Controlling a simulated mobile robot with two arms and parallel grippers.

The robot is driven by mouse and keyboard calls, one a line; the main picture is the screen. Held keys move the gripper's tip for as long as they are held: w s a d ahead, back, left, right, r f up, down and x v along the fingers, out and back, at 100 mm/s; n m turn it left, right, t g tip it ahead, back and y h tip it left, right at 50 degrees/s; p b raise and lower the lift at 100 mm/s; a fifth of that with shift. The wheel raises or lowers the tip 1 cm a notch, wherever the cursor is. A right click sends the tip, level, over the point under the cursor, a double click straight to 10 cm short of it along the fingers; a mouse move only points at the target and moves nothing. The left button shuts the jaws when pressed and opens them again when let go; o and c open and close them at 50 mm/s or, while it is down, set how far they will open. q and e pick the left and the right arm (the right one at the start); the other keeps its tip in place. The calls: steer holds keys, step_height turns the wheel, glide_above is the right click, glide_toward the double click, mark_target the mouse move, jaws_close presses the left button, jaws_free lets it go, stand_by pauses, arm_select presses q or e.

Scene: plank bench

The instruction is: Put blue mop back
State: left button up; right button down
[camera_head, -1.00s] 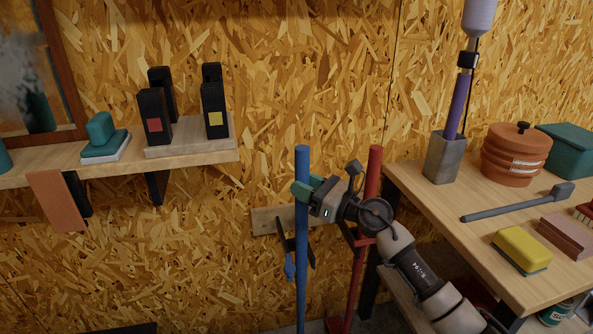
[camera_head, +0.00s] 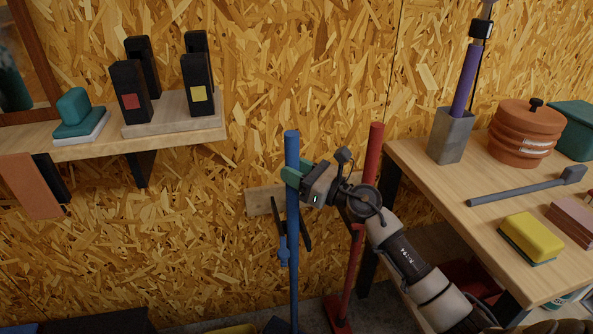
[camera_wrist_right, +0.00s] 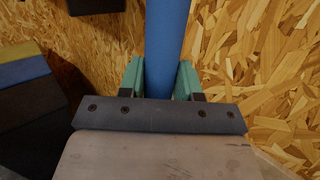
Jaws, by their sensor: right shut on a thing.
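The blue mop (camera_head: 292,230) stands upright in the middle of the head view, in front of the board wall. My right gripper (camera_head: 291,176) is shut on its blue handle near the top. In the right wrist view the handle (camera_wrist_right: 167,45) runs between the green fingers of the gripper (camera_wrist_right: 161,80). A wooden rack strip (camera_head: 258,199) with dark prongs is on the wall by the handle. I cannot tell whether the handle sits in the prongs. The mop's lower end is out of view or hidden. My left gripper is not in view.
A red-handled tool (camera_head: 357,255) stands right of the mop, partly behind my arm. A workbench (camera_head: 440,180) on the right holds a grey pot (camera_head: 452,137), a yellow sponge (camera_head: 533,236) and a terracotta pot (camera_head: 524,135). A wall shelf (camera_head: 175,135) with black boxes is at the left.

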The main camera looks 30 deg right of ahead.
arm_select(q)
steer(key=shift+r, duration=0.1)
arm_select(e)
steer(key=c, duration=1.2)
jaws_free()
steer(key=shift+f, duration=0.1)
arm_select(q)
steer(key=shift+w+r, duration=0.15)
arm_select(e)
steer(key=o, duration=0.4)
